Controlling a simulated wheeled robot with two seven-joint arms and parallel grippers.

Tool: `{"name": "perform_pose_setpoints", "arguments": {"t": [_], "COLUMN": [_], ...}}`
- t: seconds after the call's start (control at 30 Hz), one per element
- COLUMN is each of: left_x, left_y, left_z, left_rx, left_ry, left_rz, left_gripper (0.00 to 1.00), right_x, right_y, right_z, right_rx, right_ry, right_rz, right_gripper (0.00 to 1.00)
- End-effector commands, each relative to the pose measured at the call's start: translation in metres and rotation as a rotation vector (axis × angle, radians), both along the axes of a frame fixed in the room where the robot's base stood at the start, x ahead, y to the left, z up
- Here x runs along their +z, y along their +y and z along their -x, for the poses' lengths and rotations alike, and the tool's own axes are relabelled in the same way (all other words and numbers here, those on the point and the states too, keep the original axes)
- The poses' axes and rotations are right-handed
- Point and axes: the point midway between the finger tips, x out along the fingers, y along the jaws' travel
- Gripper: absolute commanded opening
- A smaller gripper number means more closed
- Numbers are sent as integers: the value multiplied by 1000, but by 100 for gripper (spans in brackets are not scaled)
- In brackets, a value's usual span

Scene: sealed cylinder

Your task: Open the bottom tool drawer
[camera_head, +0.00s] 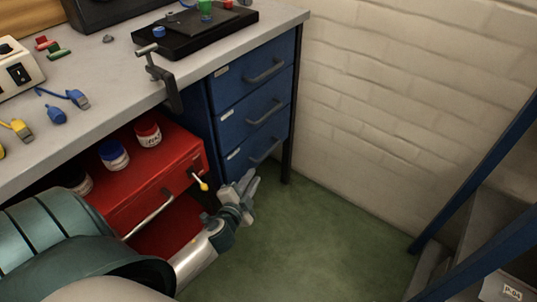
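The blue tool drawer unit stands under the right end of the workbench, with three drawers stacked. The bottom tool drawer (237,160) looks shut and flush with the drawers above. My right gripper is not in view.
A red cabinet (165,172) with paint jars on top stands left of the drawers, close to my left arm. A clamp (168,85) hangs from the workbench (110,75) edge. Green floor (320,235) is free to the right, up to a blue-framed rack (480,160).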

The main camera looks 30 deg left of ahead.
Motion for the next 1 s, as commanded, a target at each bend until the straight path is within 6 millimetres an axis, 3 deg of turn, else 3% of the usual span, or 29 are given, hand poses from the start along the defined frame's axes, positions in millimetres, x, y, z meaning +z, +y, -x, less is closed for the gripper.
{"name": "perform_pose_setpoints", "arguments": {"t": [0.47,1.0], "left_x": [-4,-23], "left_y": [3,25], "left_z": [-13,-94], "left_rx": [-1,0], "left_ry": [1,1], "left_rz": [0,1], "left_gripper": [17,17], "right_x": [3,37], "right_y": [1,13], "right_z": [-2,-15], "right_rx": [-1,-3], "right_ry": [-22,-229], "right_rz": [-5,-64], "right_gripper": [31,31]}}
